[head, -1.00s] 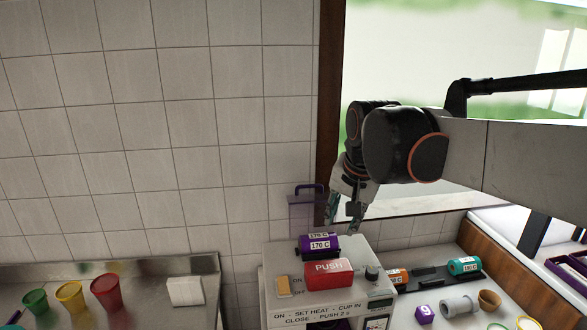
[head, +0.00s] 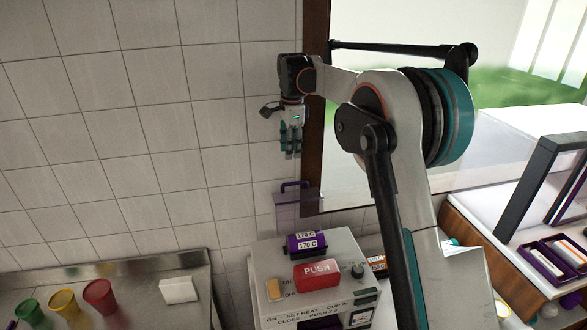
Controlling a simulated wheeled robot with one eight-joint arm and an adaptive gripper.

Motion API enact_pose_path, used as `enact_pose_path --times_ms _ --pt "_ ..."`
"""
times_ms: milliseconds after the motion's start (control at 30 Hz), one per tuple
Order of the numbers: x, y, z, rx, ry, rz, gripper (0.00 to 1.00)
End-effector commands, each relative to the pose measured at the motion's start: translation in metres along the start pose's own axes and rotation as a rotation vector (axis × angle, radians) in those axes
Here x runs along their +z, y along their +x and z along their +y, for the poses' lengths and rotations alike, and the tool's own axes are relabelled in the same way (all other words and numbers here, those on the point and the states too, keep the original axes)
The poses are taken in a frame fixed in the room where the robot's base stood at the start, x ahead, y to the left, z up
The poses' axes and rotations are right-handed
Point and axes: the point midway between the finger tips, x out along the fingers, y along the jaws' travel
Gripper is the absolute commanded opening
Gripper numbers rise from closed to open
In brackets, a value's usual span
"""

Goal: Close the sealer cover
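The sealer (head: 335,255) is a pale box on the counter at the bottom centre, with a red PUSH button (head: 317,272), a yellow switch and a dark knob. A purple cylinder marked 170 C (head: 306,243) sits on its top. Its cover (head: 299,208), a see-through purple panel with a dark purple handle at the top, stands upright behind the sealer, so it is open. My gripper (head: 291,153) points down above the cover handle, apart from it in the picture. I see nothing in its fingers, but their gap is too small to judge.
Green, yellow and red cups (head: 98,295) and a white stack (head: 178,290) stand on the metal counter at left. The tiled wall is behind. My arm hides much of the right counter. Purple trays (head: 550,268) lie at far right.

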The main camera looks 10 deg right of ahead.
Motion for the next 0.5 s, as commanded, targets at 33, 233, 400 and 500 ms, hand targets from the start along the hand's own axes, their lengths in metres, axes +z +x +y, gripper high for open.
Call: enact_pose_path --times_ms 33,233,400,500 --pt "0.0 0.0 -0.004 0.006 0.015 0.0 0.31" --pt "-0.017 0.01 -0.009 0.003 0.089 0.007 0.31" --pt "-0.017 0.029 -0.008 0.002 0.088 0.007 0.31" --pt "-0.017 0.048 -0.009 0.002 0.088 0.007 0.31"
